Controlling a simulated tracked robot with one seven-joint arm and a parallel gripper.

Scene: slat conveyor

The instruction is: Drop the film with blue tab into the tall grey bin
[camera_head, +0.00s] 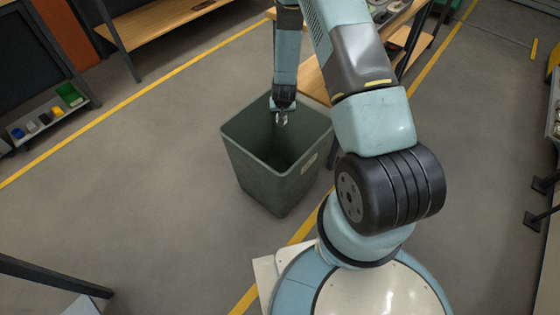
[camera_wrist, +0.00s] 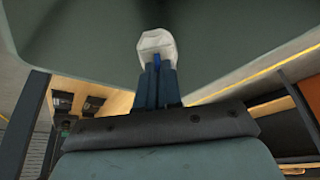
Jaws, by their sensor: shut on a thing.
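The tall grey bin (camera_head: 262,178) stands on the floor, open at the top, with a pale label on its side. My gripper (camera_head: 281,117) is over the bin's opening, near its back rim, pointing down. In the wrist view my gripper (camera_wrist: 156,70) is shut on a crumpled whitish film (camera_wrist: 154,42) with a small blue part between the fingertips. The film also shows as a small pale bit at the fingertips in the head view (camera_head: 281,120). The bin's wall (camera_wrist: 90,35) fills much of the wrist view. The bin's floor is dark, and I cannot tell what lies there.
A wooden bench (camera_head: 318,82) stands close behind the bin on the right. A low shelf (camera_head: 48,118) with small coloured items and a green box is at the left. Yellow lines mark the grey floor, which is clear to the left of the bin.

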